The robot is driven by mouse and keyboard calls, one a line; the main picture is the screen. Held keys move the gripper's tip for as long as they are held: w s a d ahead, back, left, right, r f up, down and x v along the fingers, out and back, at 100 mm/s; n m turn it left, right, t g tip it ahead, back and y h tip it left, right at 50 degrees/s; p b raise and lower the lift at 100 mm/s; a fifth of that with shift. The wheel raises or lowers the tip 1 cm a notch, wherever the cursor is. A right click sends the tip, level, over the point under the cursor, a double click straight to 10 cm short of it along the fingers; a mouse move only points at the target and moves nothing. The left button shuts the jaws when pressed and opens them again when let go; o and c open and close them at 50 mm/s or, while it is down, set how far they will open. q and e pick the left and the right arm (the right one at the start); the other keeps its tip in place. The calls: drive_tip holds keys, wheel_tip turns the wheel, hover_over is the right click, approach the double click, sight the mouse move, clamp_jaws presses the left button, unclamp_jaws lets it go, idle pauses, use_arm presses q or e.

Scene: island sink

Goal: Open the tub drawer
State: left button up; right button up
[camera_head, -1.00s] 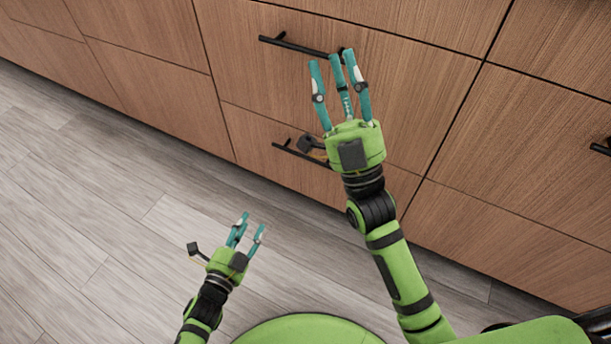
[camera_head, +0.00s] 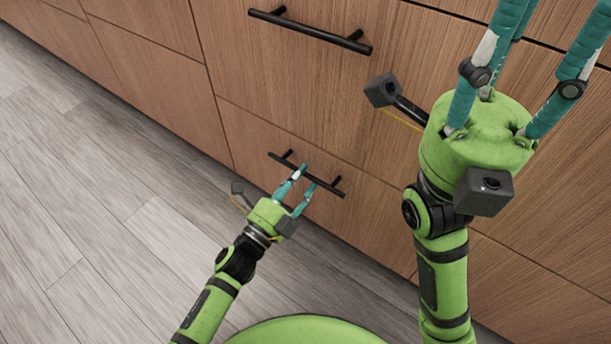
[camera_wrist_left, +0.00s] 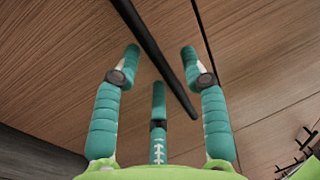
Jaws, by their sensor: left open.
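The lower wooden drawer (camera_head: 240,128) is closed, its front flush with the cabinet. It has a black bar handle (camera_head: 328,187). My left gripper (camera_head: 305,174) is open at this handle, with its fingers around the middle of the bar. In the left wrist view the bar (camera_wrist_left: 160,58) runs slantwise between the spread fingers; I cannot tell whether they touch it. Nothing marks which drawer is the tub drawer. My right gripper (camera_head: 545,15) is open and empty, raised at the upper right, its fingertips partly cut off by the picture's edge.
A closed upper drawer (camera_head: 235,60) has its own black handle (camera_head: 310,31). More wooden fronts lie to either side. The grey plank floor (camera_head: 100,210) is clear in front of the cabinet at left.

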use_arm(q)
drive_tip(key=shift+x, duration=0.85)
clamp_jaws()
drive_tip(key=shift+a, duration=0.1)
